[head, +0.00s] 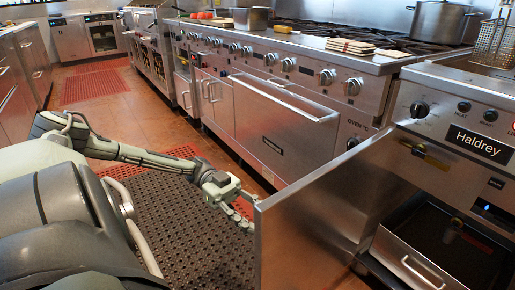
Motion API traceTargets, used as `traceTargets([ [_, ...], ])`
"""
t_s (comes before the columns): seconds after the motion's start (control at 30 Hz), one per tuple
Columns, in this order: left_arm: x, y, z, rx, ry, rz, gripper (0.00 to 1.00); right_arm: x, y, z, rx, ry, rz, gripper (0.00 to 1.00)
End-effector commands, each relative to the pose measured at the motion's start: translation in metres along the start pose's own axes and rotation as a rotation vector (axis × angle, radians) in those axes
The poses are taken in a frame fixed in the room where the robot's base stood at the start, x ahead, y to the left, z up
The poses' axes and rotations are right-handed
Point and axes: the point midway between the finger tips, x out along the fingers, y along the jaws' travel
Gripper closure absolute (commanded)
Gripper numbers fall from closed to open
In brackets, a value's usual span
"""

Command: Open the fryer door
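The fryer (455,185) stands at the right in the head view, with a "Haldrey" label on its front panel. Its metal door (320,215) is swung far out to the left, and the cabinet interior (445,235) shows dark inside. My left gripper (243,210) is at the free edge of the door, on its far left side. Its fingertips are small and partly behind the door edge, so I cannot tell whether they touch the door or how far apart they are. The door's handle is not visible. My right gripper is not in view.
A range with an oven door (283,125) and a row of knobs stands behind the open door. Inside the fryer cabinet is a low panel with a handle (424,272). A dark perforated mat (185,225) lies on the floor, and the aisle at the back left is clear.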

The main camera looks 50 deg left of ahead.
Motion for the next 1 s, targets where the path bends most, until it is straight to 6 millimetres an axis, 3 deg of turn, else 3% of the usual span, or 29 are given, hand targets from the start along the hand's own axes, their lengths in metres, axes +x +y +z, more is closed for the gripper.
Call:
traceTargets([
  [0.27,-0.01,-0.001,0.0,0.002,0.0,-0.002,0.64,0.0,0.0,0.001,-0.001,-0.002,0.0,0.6],
  [0.7,-0.097,-0.001,0.0,0.003,0.001,-0.005,0.64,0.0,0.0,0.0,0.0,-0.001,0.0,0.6],
  [1.0,-0.12,0.0,0.0,0.0,0.0,-0.001,0.64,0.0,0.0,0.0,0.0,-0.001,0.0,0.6],
])
